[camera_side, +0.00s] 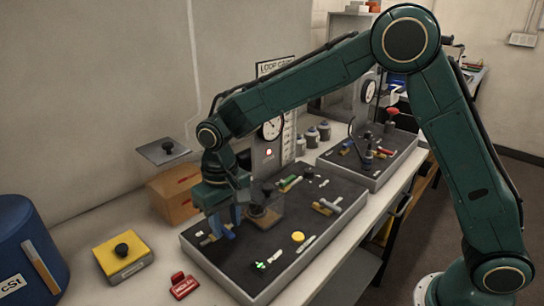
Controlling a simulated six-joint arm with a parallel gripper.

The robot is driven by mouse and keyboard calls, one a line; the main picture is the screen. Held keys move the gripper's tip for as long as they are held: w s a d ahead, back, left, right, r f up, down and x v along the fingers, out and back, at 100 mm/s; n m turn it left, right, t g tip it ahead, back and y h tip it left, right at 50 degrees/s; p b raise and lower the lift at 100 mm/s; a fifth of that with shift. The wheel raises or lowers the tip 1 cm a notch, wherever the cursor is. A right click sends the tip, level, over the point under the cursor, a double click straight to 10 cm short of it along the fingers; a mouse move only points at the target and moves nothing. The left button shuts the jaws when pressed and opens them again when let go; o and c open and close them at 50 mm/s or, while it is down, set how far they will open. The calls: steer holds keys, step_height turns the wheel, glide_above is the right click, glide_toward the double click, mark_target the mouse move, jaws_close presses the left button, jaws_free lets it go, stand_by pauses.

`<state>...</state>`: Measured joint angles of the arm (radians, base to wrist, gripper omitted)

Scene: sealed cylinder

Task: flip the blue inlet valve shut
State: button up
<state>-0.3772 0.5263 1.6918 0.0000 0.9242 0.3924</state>
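The blue inlet valve lever (221,230) is at the left end of the near dark panel (205,258), partly hidden by my gripper. My gripper (226,218) points down right over the lever, with its fingertips close to it. I cannot tell whether the fingers touch the lever or how far they are apart. The lever's exact angle is hard to read.
A yellow block (123,257), red block (184,287) and blue drum (30,250) stand left.

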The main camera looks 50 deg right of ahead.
mark_target(230, 231)
step_height(230, 231, up, 13)
stand_by(0.5)
steer(key=shift+d, duration=0.1)
steer(key=s+d+r+t, duration=0.3)
steer(key=s+d+r, duration=0.3)
steer(key=s+d, duration=0.55)
steer(key=s+d+f+t, duration=0.1)
steer(key=s+d+f, duration=0.1)
steer(key=s, duration=0.5)
steer(key=s+d+f+t, duration=0.1)
steer(key=s+d, duration=0.3)
steer(key=s, duration=0.4)
steer(key=shift+f+t, duration=0.3)
steer(key=shift+f, duration=0.3)
